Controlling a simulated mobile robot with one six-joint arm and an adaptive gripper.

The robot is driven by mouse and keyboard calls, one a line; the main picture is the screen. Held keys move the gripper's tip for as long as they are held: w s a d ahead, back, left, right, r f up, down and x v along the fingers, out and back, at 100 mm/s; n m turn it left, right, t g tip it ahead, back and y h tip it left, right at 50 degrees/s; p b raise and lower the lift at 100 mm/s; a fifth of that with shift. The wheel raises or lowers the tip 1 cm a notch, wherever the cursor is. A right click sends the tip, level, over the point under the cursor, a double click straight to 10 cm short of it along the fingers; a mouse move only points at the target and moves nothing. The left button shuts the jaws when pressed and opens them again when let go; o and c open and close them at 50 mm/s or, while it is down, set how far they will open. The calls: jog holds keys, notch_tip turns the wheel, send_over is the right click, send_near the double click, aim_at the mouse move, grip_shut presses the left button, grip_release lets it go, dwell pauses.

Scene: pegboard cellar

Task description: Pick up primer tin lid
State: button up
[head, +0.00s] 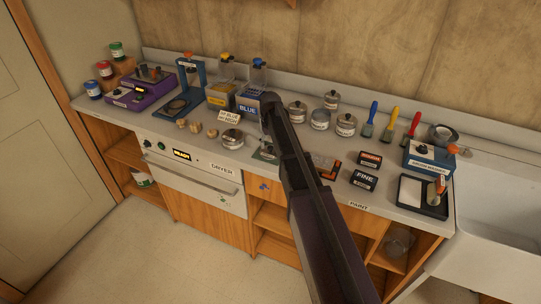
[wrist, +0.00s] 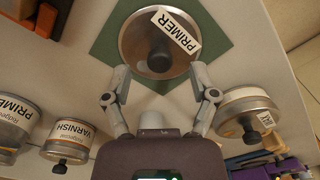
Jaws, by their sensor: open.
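The primer tin lid (wrist: 140,38) is a round metal disc with a dark knob and a white PRIMER label. In the wrist view it lies over a green mat (wrist: 211,38) at the top middle. My gripper (wrist: 159,80) is open, its two fingers apart at the near side of the lid, one on each side of the knob in the picture. Nothing is held between the fingers. I cannot tell whether the fingertips touch the lid. In the head view my arm covers most of this spot; a little of the green mat (head: 262,156) shows beside it.
A varnish tin (wrist: 70,137) and another tin marked PRIMER (wrist: 14,122) stand left in the wrist view. Another lidded tin (wrist: 246,103) is close on the right.

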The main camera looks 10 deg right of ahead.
jog(key=shift+f+b, duration=0.95)
jog(key=shift+f, duration=0.3)
grip_shut()
